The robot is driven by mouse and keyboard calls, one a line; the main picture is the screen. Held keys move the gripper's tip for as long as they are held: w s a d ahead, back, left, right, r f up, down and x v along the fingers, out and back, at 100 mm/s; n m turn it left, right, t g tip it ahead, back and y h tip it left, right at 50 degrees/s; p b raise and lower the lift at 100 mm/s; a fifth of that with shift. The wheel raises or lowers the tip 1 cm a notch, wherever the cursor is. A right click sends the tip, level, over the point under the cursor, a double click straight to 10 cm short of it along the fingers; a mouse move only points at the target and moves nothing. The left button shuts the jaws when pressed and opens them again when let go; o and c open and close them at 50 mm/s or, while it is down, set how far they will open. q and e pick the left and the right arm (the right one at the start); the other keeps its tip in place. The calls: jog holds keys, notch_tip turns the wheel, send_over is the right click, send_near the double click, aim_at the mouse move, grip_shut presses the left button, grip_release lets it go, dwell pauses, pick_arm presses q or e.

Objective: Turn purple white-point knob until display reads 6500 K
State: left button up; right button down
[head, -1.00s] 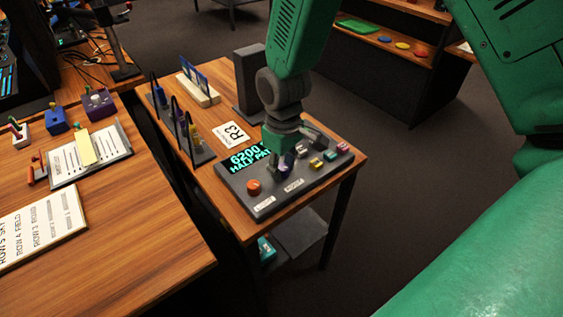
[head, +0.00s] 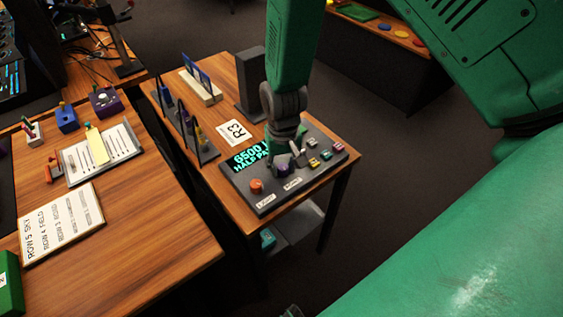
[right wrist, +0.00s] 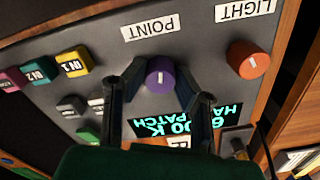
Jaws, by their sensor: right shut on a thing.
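The purple knob (right wrist: 160,74) sits on the dark control panel (head: 240,199), below the upside-down POINT label in the right wrist view. It has a white pointer mark. In that view the two fingers of my right gripper (right wrist: 160,89) stand on either side of the knob, shut on it. In the head view the right gripper (head: 286,162) reaches down from above and partly hides the knob (head: 283,171). The display (head: 249,158) reads 6500 and HALF PATCH in cyan, its right end covered by the gripper.
An orange knob (right wrist: 249,59) by the LIGHT label stands on the same panel. Several coloured buttons (right wrist: 72,63) lie on the knob's other side. An R3 card (head: 235,132), a rack and a dark upright block (head: 250,85) stand behind the panel.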

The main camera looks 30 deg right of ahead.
aim_at(284, 165)
jog(key=shift+s+f, duration=0.1)
jog(key=shift+f, duration=0.05)
dwell(0.3)
jog(key=c, duration=1.3)
grip_release()
jog(key=shift+d, duration=0.1)
jog(key=shift+d, duration=0.1)
notch_tip(284, 165, up, 12)
jog(key=shift+f, duration=0.1)
